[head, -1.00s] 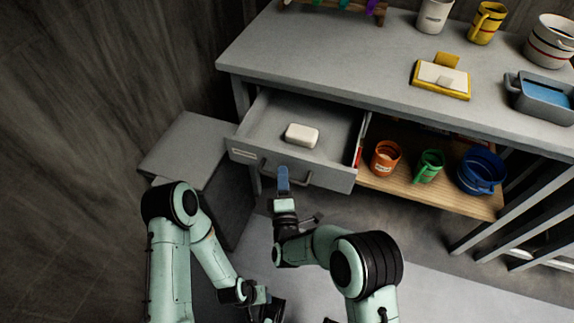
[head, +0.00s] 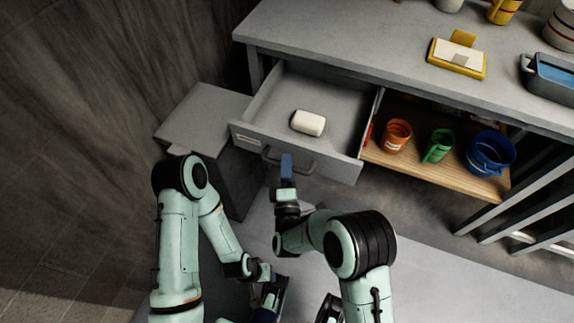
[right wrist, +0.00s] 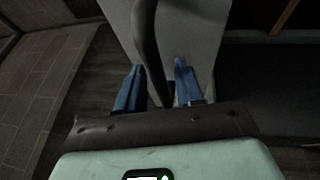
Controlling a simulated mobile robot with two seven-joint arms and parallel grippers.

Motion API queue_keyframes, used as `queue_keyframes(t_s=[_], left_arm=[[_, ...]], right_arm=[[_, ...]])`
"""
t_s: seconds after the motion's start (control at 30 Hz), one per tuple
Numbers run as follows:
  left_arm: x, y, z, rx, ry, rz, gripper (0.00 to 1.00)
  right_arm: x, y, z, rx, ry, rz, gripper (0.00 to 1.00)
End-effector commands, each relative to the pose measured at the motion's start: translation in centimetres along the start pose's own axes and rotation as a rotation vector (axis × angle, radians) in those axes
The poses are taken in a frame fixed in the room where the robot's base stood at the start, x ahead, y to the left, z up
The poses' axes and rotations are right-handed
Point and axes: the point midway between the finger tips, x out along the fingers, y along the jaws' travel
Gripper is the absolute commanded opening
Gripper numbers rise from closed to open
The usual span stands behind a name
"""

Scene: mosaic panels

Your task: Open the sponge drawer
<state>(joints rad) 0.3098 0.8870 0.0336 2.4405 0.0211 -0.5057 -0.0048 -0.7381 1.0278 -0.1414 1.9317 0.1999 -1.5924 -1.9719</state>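The grey drawer (head: 250,139) under the worktop is pulled well out, with its inside in view. A white block (head: 308,122), perhaps the sponge, lies on its floor. A label on the drawer front is too small to read. My right gripper (head: 287,166) is at the drawer's dark bar handle (head: 306,169). In the right wrist view the handle (right wrist: 147,45) runs between my two blue fingers (right wrist: 158,86), which stand apart with a gap beside the bar. My left gripper (head: 268,299) hangs low, away from the drawer; its fingers do not show clearly.
The grey worktop (head: 340,47) holds a yellow-framed pad (head: 457,58) and a blue-filled tray (head: 550,75). A wooden shelf (head: 430,175) right of the drawer holds orange, green and blue cups. A grey box-like cabinet (head: 200,118) stands left of the drawer.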

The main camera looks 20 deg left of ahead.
Motion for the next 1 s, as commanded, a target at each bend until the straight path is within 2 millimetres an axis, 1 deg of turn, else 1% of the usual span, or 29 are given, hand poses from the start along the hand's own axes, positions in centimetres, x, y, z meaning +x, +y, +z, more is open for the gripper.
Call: queue_keyframes(t_s=[0.27, 0.37, 0.43, 0.57, 0.8, 0.93, 1.0], left_arm=[[0.0, 0.0, 0.0, 0.000, 0.000, 0.000, 0.43], [-0.1, 0.0, 0.0, 0.000, -0.001, 0.000, 0.43], [-0.2, 0.1, 0.1, 0.000, -0.003, 0.000, 0.43], [-0.4, 0.1, 0.5, 0.001, -0.014, 0.001, 0.43], [-0.8, 0.3, 1.1, 0.003, -0.031, 0.002, 0.43], [-0.7, 0.2, 1.2, 0.003, -0.034, 0.001, 0.43], [-0.2, 0.1, 0.6, 0.001, -0.018, 0.001, 0.43]], right_arm=[[0.0, 0.0, 0.0, 0.000, 0.000, -0.001, 0.40], [-0.4, 0.0, 0.0, 0.000, 0.001, -0.002, 0.40], [-1.1, -0.1, -0.1, -0.001, 0.002, -0.003, 0.40], [-3.5, -0.1, -0.1, -0.002, 0.005, -0.005, 0.40], [-9.1, -0.1, -0.1, -0.002, 0.005, -0.006, 0.40], [-11.3, -0.1, -0.1, -0.002, 0.004, -0.003, 0.40], [-12.2, -0.2, -0.2, -0.001, 0.004, -0.003, 0.40]])
